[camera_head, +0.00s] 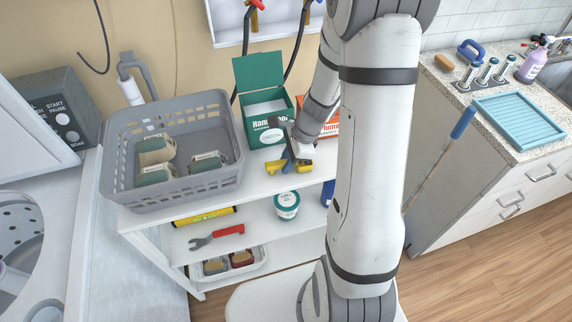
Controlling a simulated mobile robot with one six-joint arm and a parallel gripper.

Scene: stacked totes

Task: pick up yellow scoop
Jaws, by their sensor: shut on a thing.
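A yellow thing, seemingly the yellow scoop (282,168), is at the front edge of the white shelf's top, just below my gripper. Its full shape is hard to make out. My gripper (289,158) reaches down from the upper right and is shut on it. The fingertips are small and partly hidden by the wrist. I cannot tell whether the yellow thing touches the shelf top.
A grey basket (213,185) with several packets stands left on the white shelf (262,186). An open green box (266,122) is behind my gripper, an orange box (332,124) to the right. Below are a white-and-teal tub (287,207) and red-handled wrench (226,232).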

